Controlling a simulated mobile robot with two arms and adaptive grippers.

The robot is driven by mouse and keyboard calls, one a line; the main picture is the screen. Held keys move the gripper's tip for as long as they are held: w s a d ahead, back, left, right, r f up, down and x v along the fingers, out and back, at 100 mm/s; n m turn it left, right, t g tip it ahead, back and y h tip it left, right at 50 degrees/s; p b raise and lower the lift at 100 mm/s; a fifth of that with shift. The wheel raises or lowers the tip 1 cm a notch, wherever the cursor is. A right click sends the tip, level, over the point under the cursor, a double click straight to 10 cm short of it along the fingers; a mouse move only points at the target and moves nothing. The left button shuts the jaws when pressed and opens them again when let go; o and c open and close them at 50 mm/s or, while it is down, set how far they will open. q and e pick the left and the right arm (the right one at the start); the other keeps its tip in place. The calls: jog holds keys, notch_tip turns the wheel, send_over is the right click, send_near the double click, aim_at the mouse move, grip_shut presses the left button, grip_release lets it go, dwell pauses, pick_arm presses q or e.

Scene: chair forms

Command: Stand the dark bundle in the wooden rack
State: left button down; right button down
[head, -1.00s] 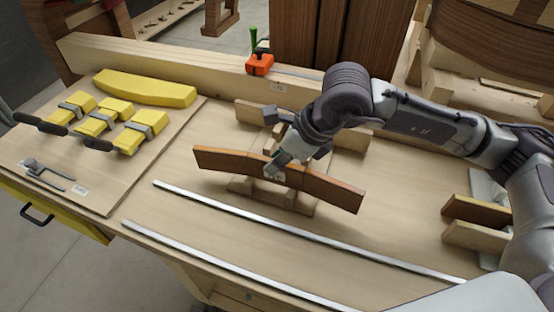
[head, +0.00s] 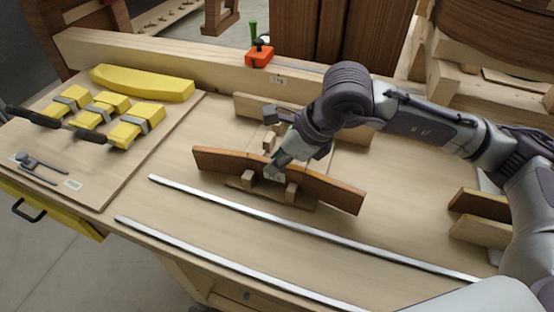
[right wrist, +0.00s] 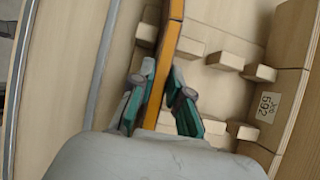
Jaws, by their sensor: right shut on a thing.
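The dark bundle (head: 325,188), a long, slightly bowed brown board shape, stands on its long edge. My right gripper (head: 276,168) is shut on its upper middle. In the right wrist view, the bundle's orange-brown top edge (right wrist: 165,65) runs between the two fingertips (right wrist: 160,100). The wooden rack (head: 300,204) is pale, with short upright posts. The bundle is at the rack's front slot, with two posts in front of it and other rack parts behind. Whether its lower edge touches the rack base is hidden. The rack's posts (right wrist: 225,60) also show in the right wrist view. My left gripper is not in view.
Two metal rails (head: 240,210) cross the bench in front of the rack. Yellow blocks with clamps (head: 135,128) lie on a board at left. An orange clamp (head: 260,56) sits on the back beam. Another rack with brown pieces (head: 478,205) stands at right.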

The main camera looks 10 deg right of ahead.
jog(key=shift+s+f+b, duration=0.1)
jog(key=shift+f+b, duration=0.2)
jog(key=c, duration=1)
grip_release()
jog(key=shift+c, duration=0.2)
